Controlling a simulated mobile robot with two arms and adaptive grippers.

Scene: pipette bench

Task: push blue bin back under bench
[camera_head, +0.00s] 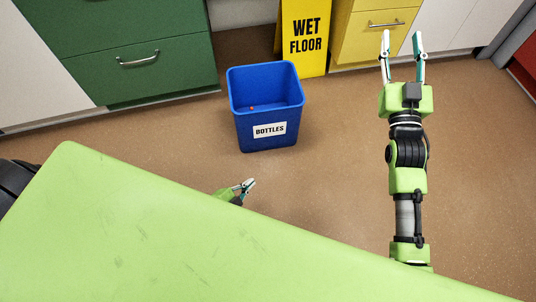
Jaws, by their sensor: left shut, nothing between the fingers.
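The blue bin (267,112) stands upright and open-topped on the brown floor, with a white "BOTTLES" label on its front. Small orange bits lie inside it. Behind it is a gap (243,30) between the green drawers and a yellow sign; no bench top shows. My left gripper (250,184) is low in the picture, nearer to me than the bin and apart from it. It is shut and empty; most of its arm is hidden. My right gripper (401,40) is open and empty, reaching forward to the right of the bin, fingers near the yellow drawers.
The yellow "WET FLOOR" sign (303,38) stands just behind the bin, to its right, partly in front of the gap. Green drawers (140,60) are at left and yellow drawers (368,30) at right. The floor (320,160) around the bin's front and sides is clear.

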